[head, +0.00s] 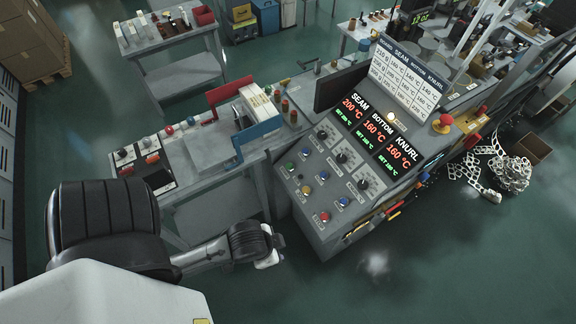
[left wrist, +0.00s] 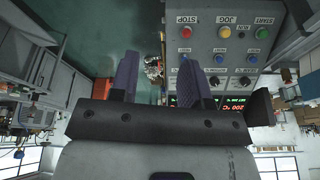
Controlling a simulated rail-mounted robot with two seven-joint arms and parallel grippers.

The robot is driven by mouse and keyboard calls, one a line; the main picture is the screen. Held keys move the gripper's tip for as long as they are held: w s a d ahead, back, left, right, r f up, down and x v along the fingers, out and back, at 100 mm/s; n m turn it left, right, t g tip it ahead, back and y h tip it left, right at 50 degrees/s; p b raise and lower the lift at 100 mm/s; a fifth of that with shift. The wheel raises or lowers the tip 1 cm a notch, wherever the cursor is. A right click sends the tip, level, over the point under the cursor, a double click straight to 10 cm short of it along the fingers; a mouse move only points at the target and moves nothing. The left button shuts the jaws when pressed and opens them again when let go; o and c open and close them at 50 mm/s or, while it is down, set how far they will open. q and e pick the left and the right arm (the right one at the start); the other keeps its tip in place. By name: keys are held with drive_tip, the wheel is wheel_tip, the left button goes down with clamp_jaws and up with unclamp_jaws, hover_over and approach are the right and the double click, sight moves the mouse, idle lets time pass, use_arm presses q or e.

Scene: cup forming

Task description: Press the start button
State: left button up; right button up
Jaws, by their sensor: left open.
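The start button is a green round button (head: 290,167) at the upper left end of the front button row on the sloped control panel (head: 330,150). In the left wrist view, which is upside down, the green button (left wrist: 262,33) sits beside the START label at upper right. A yellow JOG button (left wrist: 224,32) and a red STOP button (left wrist: 195,32) are in its row. My left gripper (head: 272,246) is below and left of the panel in the head view, apart from the buttons. Its two fingers (left wrist: 158,65) are spread with nothing between them. My right gripper is out of view.
Blue buttons (head: 343,201) and black knobs (head: 342,156) sit farther up the panel. Red and green temperature readouts (head: 380,133) are above them. A grey worktable (head: 208,147) stands left of the panel. Green floor in front is open.

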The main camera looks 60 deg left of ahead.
use_arm(q)
clamp_jaws()
idle(1.3)
